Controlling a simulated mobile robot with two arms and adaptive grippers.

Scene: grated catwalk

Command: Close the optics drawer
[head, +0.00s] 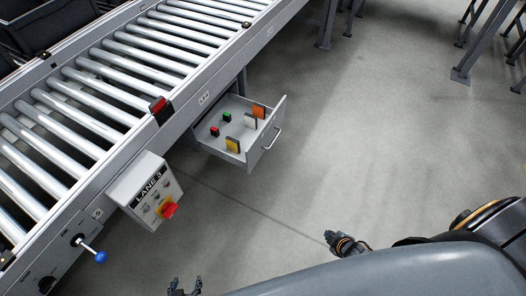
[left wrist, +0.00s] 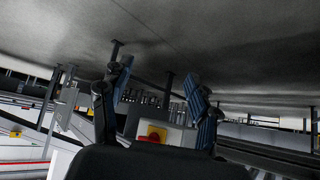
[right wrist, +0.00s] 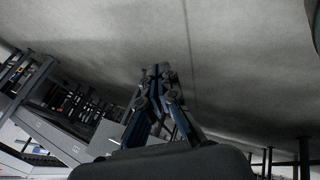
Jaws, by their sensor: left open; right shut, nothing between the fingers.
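The optics drawer (head: 240,141) is a grey metal drawer pulled out from under the roller conveyor in the head view. Its front panel carries a bar handle (head: 273,139). Several small red, green, yellow and orange items stand inside it. My left gripper (head: 184,287) is open and empty at the bottom edge of the head view, below the drawer and apart from it. Its spread fingers also show in the left wrist view (left wrist: 158,100). My right gripper (head: 329,236) is shut and empty, below and right of the drawer, not touching it. Its closed fingers show in the right wrist view (right wrist: 158,72).
The roller conveyor (head: 106,84) runs diagonally across the upper left. A LANE 3 control box (head: 146,190) with a red switch (head: 168,209) juts from its side. A blue-knobbed lever (head: 101,257) sticks out lower left. Grey floor right of the drawer is clear.

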